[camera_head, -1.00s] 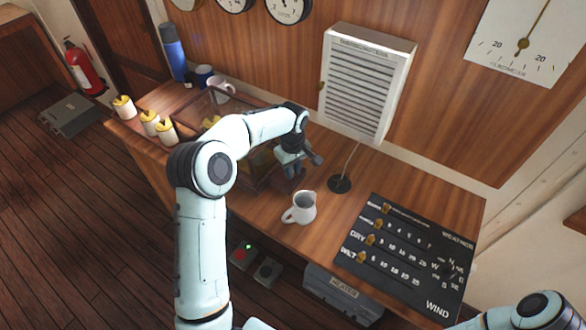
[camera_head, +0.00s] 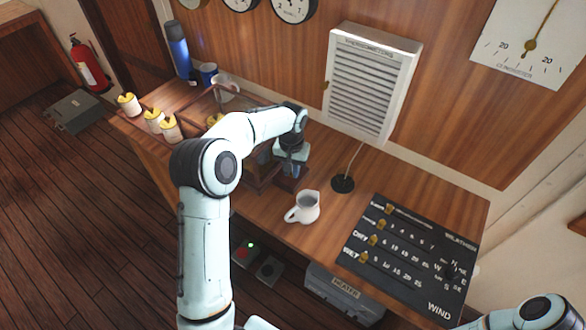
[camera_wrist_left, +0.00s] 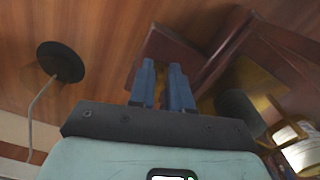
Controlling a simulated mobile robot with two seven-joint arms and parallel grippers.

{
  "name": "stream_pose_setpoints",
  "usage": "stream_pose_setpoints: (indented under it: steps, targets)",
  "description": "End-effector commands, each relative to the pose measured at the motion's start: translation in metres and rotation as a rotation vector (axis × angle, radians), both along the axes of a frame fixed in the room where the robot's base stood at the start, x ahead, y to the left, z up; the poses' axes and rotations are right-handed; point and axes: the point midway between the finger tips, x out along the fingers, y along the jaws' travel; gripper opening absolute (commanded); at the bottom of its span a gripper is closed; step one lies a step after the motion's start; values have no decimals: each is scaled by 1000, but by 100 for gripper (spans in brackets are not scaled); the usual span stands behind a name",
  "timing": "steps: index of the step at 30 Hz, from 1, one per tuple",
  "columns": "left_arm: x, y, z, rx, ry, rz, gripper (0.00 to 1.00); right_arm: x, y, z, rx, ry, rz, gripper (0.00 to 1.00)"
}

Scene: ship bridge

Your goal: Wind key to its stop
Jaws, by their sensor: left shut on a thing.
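A glass-sided case with a dark wooden frame (camera_head: 258,183) stands on the wooden counter, partly hidden behind my left arm. My left gripper (camera_head: 285,172) is at the right end of this case, pointing down. In the left wrist view its two blue fingers (camera_wrist_left: 162,75) are close together beside the dark red-brown wood of the case (camera_wrist_left: 180,45). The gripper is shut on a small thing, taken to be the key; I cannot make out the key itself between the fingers. My right gripper is out of view; only part of the right arm shows at the lower right.
A white jug (camera_head: 304,207) stands just in front of the gripper. A thin rod on a round black base (camera_head: 342,184) is to its right. A black weather board (camera_head: 415,255) covers the counter's right end. Several yellow-topped jars (camera_head: 153,121) stand left of the case.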

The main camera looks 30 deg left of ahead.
Motion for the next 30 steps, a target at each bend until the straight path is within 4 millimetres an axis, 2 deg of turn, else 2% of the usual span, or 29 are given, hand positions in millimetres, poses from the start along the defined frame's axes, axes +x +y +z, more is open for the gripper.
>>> stream_pose_setpoints:
  steps: [12, 30]
  targets:
    - [1, 4, 2, 2, -5, -218, 0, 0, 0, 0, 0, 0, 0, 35]
    - [1, 5, 2, 2, -7, -259, 0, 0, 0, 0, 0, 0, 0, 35]
